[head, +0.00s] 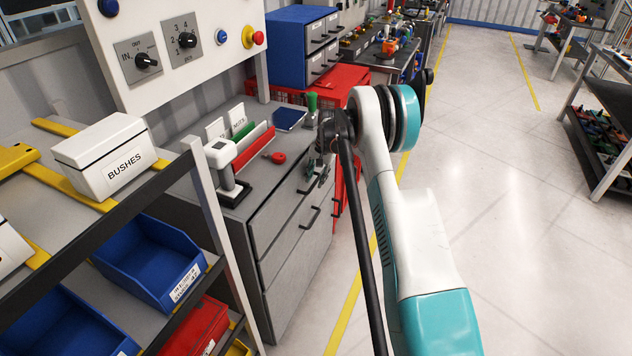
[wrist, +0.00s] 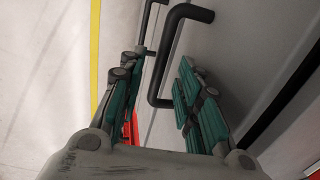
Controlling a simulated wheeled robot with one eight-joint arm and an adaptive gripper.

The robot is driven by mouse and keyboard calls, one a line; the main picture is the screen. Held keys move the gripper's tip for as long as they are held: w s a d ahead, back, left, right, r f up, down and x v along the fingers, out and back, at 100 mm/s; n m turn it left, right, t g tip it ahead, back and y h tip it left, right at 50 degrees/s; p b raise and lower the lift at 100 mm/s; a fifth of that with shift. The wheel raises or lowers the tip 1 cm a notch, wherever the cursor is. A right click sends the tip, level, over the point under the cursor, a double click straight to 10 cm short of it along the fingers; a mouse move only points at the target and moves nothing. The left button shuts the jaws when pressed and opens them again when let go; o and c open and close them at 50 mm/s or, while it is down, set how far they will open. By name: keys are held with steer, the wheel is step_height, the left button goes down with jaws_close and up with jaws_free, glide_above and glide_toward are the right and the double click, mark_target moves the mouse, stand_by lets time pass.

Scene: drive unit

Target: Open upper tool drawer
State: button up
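The grey drawer cabinet (head: 290,225) stands left of my arm, with dark bar handles on its front. Its upper drawer front is partly hidden behind my gripper (head: 318,172). A lower handle (head: 310,217) shows beneath the gripper. The drawers look shut. In the wrist view, my gripper (wrist: 158,92) is open, with teal finger pads on both sides. The nearer black handle (wrist: 167,55) lies in the gap between the fingers, seemingly closer to the right finger. I cannot tell whether either finger touches it. A second handle (wrist: 148,22) shows farther off.
A shelf with a BUSHES box (head: 106,155) and blue bins (head: 155,262) stands at the left. The floor (head: 530,230) at the right is clear.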

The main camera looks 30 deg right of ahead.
steer(key=shift+w+a+f, duration=0.1)
steer(key=shift+f, duration=0.4)
jaws_close()
steer(key=s+d, duration=1.5)
steer(key=s, duration=0.4)
steer(key=shift+s+b, duration=0.15)
steer(key=shift+b, duration=0.25)
jaws_free()
